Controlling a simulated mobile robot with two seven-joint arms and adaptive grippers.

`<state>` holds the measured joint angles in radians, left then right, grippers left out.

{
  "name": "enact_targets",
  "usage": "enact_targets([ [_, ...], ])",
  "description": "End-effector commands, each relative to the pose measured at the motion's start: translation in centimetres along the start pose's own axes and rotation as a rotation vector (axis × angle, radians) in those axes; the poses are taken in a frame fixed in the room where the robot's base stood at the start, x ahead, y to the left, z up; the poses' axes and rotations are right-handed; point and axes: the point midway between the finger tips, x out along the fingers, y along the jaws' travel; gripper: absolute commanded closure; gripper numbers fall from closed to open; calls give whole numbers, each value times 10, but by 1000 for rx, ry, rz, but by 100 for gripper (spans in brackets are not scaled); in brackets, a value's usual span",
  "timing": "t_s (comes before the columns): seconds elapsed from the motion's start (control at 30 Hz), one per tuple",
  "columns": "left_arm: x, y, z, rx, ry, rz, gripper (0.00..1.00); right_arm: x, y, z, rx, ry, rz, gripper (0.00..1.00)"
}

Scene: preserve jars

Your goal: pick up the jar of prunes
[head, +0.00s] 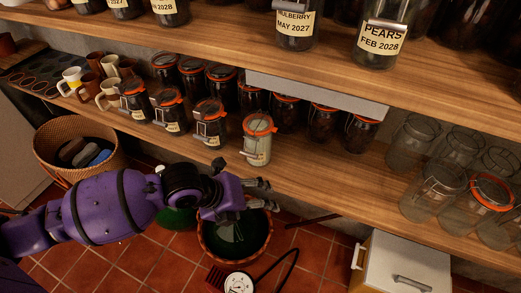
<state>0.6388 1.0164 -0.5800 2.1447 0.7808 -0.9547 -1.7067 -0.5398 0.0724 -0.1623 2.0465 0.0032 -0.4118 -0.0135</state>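No label that I can read says prunes. Dark-filled jars with orange seals and labels too small to read stand on the lower shelf, including a front-row jar (209,132) and another front-row jar (171,117). A pale-filled jar (258,148) stands at the right end of that row. My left gripper (261,194) is just in front of and below the shelf edge, near the pale jar. Its fingers are apart with nothing visible between them. My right gripper is not in view.
The upper shelf (225,55) holds a mulberry jar (296,30) and a pears jar (383,38). A white board (315,95) hangs under its edge. Clear empty jars (433,190) stand right, mugs (73,80) left.

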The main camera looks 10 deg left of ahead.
Motion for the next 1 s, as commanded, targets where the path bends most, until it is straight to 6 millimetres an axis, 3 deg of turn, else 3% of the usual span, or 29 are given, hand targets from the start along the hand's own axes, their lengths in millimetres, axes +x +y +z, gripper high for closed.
enact_targets([
  [0.03, -2, 1, 17, 155, -2, 40, 18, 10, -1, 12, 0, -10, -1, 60],
  [0.2, -34, -2, 62, 598, 14, 170, 18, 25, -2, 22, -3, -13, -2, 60],
  [0.4, -68, -2, 92, 879, 36, 273, 18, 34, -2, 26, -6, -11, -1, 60],
  [0.57, -74, -9, 104, 947, 43, 296, 18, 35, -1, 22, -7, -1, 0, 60],
  [0.8, -52, -37, 128, 948, 44, 294, 18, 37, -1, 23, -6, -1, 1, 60],
  [1.0, -42, -50, 140, 949, 43, 295, 18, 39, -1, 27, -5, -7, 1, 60],
])
